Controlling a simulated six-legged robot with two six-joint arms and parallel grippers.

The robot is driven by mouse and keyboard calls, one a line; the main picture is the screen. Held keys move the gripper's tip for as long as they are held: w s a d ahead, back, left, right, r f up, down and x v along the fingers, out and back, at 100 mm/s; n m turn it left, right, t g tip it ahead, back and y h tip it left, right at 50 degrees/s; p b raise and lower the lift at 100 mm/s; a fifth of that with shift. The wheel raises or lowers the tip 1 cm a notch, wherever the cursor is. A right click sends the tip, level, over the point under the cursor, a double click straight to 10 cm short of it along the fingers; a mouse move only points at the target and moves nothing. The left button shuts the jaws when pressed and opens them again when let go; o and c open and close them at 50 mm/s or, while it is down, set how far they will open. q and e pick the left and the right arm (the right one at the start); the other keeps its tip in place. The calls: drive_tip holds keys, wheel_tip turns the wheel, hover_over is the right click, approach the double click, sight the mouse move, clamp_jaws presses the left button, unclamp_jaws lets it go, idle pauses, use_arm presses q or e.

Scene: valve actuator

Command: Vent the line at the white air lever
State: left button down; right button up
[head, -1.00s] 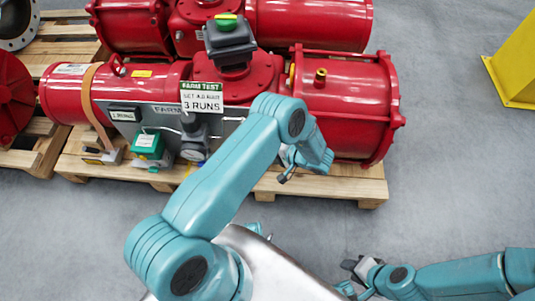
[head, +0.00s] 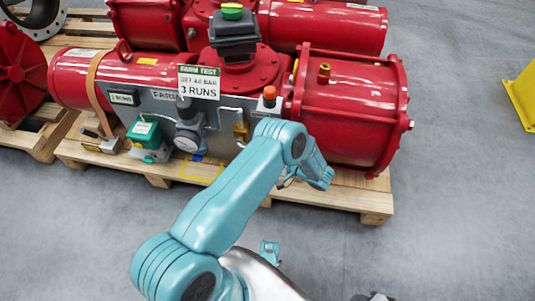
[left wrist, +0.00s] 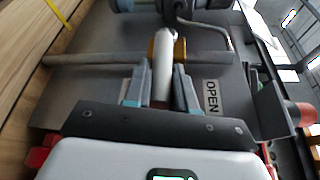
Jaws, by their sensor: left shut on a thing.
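The white air lever (left wrist: 163,62) shows in the left wrist view as a pale rod beside a yellow-brass valve body (left wrist: 152,48). My left gripper (left wrist: 163,76) is shut on the lever, with one finger on each side of it. An "OPEN" label (left wrist: 212,95) lies right of the fingers on the grey panel. In the head view the brass valve (head: 241,130) is partly visible on the panel, but my left arm hides the lever and fingertips. Only a dark tip of my right gripper (head: 372,297) shows at the bottom edge.
The red actuator (head: 350,100) lies on a wooden pallet (head: 335,205). A sign reading "3 RUNS" (head: 198,82), a gauge (head: 187,140), a green-topped box (head: 145,133) and an orange-red cap (head: 269,95) crowd the panel.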

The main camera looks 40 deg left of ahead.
use_arm(q)
drive_tip(key=shift+w+a, duration=0.15)
drive_tip(key=shift+a, duration=0.1)
drive_tip(key=c, duration=1.3)
unclamp_jaws()
drive_tip(key=o, duration=0.3)
drive_tip(key=shift+f, duration=0.15)
drive_tip(key=w+d, duration=0.1)
drive_tip(key=d, duration=0.4)
drive_tip(key=d+r, duration=0.1)
drive_tip(key=d, duration=0.4)
drive_tip(key=w+d+p, duration=0.1)
drive_tip(key=d, duration=0.5)
drive_tip(key=shift+w+d+r, duration=0.1)
drive_tip(key=shift+w+r, duration=0.2)
